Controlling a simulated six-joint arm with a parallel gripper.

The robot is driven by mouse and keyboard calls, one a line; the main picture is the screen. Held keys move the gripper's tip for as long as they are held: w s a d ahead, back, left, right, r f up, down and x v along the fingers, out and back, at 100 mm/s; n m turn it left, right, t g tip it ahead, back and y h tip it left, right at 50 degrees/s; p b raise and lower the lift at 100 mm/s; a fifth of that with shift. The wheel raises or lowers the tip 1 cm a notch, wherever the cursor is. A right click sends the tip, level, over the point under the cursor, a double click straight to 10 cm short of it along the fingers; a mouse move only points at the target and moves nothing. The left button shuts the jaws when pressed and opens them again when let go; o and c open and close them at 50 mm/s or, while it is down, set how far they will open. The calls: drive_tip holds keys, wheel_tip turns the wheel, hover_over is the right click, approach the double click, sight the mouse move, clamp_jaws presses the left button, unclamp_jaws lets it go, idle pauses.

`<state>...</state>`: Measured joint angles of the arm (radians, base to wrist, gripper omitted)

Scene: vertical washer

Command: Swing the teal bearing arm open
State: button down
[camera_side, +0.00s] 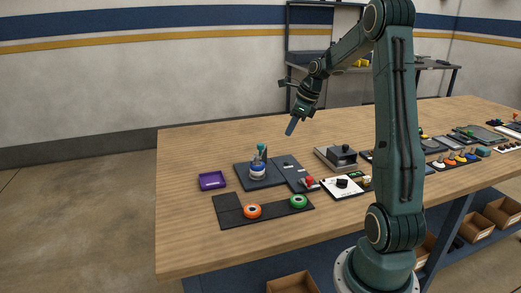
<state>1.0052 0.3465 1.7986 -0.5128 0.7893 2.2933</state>
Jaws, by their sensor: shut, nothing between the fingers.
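The vertical washer (258,172) stands on a dark base plate (247,182) on the table, as a white and blue round body. A small teal part (262,151), which looks like the bearing arm, rises at its top. It is too small to tell its exact angle. My gripper (291,130) is shut and empty. It hangs in the air, higher in the picture and to the right of the teal part, clearly apart from it.
A purple tray (212,181) lies left of the washer. A panel with a red knob (309,181) and a grey box (336,158) are to the right. The table's back left is clear.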

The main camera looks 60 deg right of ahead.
sight(259, 149)
drive_tip(key=shift+s+d+f, duration=0.1)
drive_tip(key=shift+d+f, duration=0.05)
drive_tip(key=shift+d, duration=0.15)
drive_tip(key=x, duration=1)
drive_tip(key=shift+f, duration=0.1)
drive_tip(key=shift+w+a, duration=0.25)
drive_tip(key=shift+w, duration=0.8)
drive_tip(key=shift+w+a, duration=0.15)
drive_tip(key=shift+w, duration=0.75)
